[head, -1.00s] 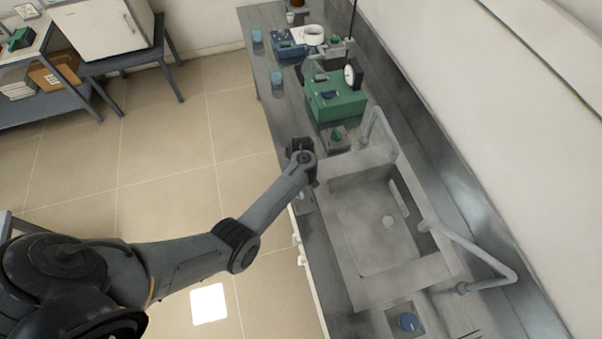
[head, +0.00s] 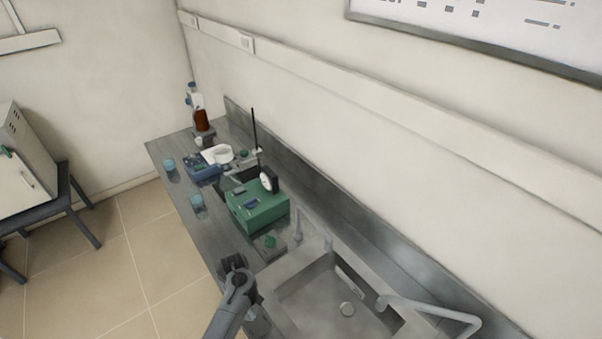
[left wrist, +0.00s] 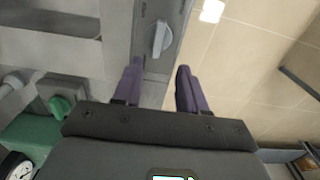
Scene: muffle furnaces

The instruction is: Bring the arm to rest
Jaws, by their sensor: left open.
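My left arm comes up from the bottom of the head view, with its left gripper (head: 233,263) over the front edge of the metal bench (head: 208,238), left of the sink. In the left wrist view the two purple fingers of the left gripper (left wrist: 157,85) stand apart with nothing between them. Past the fingertips, a grey knob (left wrist: 161,40) shows on a metal panel by the sink. My right gripper is in neither view.
A green instrument box (head: 258,208), a blue device (head: 202,172), two blue beakers (head: 196,201) and a brown bottle (head: 201,119) stand on the bench. The sink (head: 330,300) has bent grey pipes beside it. Tiled floor (head: 160,250) lies open to the left.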

